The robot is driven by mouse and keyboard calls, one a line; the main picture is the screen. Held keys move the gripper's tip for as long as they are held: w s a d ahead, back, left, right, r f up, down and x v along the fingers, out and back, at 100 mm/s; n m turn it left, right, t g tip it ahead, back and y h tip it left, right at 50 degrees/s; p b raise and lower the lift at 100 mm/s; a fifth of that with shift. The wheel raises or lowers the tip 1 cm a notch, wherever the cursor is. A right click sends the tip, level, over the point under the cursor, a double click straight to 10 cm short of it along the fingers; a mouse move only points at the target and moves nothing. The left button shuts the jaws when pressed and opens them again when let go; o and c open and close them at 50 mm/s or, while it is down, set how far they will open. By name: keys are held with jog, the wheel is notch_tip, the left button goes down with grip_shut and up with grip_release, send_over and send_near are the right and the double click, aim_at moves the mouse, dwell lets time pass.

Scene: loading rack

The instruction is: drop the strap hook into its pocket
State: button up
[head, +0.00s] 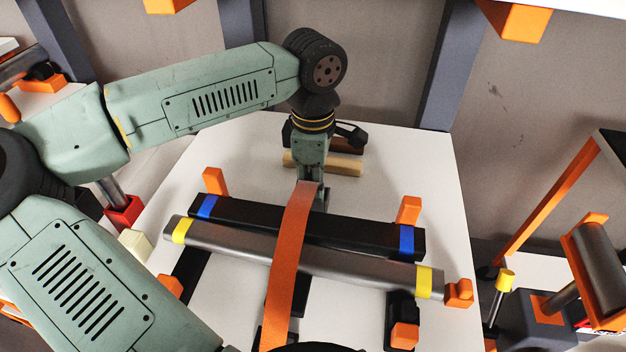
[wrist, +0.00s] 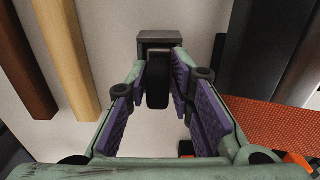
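My gripper (head: 312,190) points down behind the black bar, at the far end of the orange strap (head: 288,250). The strap also shows at the right of the wrist view (wrist: 262,125), running behind the right finger. I cannot make out the pocket's opening.
A black bar (head: 350,232) with blue bands and a grey bar (head: 345,266) with yellow bands lie across the white panel (head: 420,160) under the strap. Orange posts (head: 408,210) stand near their ends. Wooden bars (head: 345,164) lie behind my gripper.

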jog(key=o, duration=0.3)
jog(key=shift+f, duration=0.5)
jog(key=shift+r, duration=0.2)
